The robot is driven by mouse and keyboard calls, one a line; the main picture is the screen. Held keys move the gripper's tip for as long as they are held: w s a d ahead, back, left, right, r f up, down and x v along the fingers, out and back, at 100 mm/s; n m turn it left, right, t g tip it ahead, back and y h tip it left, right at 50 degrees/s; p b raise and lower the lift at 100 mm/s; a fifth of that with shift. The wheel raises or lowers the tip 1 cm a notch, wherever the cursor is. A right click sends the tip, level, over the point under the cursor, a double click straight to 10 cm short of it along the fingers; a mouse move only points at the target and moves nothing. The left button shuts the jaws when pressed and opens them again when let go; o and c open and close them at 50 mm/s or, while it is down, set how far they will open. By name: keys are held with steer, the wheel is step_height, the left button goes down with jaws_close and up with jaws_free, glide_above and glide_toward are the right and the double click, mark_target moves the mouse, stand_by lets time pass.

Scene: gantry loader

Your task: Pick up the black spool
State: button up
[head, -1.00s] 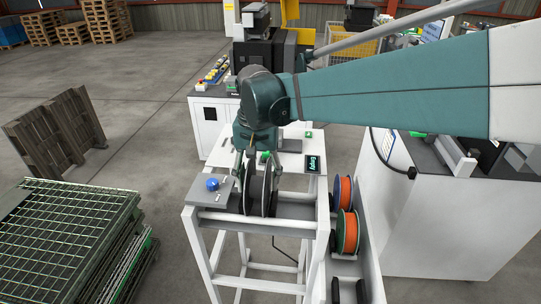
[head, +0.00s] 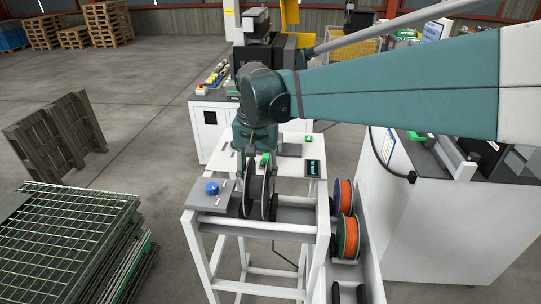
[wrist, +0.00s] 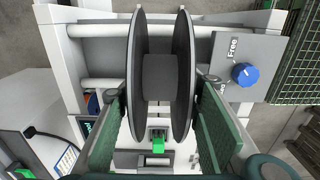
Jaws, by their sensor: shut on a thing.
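The black spool (head: 248,195) has two wide dark flanges and stands on edge in the white frame stand (head: 322,215). In the wrist view the spool (wrist: 160,80) fills the middle, with its dark hub between the flanges. My gripper (head: 258,172) points down over it. In the wrist view my gripper (wrist: 160,95) has its green-padded fingers on the outer sides of the two flanges, shut on the spool. The spool is upright and low, among the rails of the stand. Its underside is hidden.
A plate with a blue knob (head: 212,188) is close left of the spool. A small display (head: 313,168) is to its right. Orange spools (head: 347,236) stand in a rack at the right. Green mesh pallets (head: 75,235) are at the left, with open floor behind.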

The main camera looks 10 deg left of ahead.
mark_target(257, 164)
steer(key=shift+r, duration=4.25)
steer(key=w+d+f+m+b, duration=0.15)
steer(key=w+d+b, duration=0.45)
steer(key=w+d, duration=1.35)
steer(key=w+d+f+n+b, duration=0.2)
steer(key=d+f+b, duration=0.5)
steer(key=d, duration=0.7)
steer(key=s+f+p, duration=0.5)
steer(key=s+f, duration=0.1)
steer(key=s, duration=0.5)
steer(key=s+f+p, duration=0.6)
steer(key=s+f, duration=0.1)
steer(key=s, duration=0.4)
steer(key=s+f+p, duration=0.5)
steer(key=s+f, duration=0.1)
steer(key=s, duration=0.5)
steer(key=shift+a+f, duration=0.25)
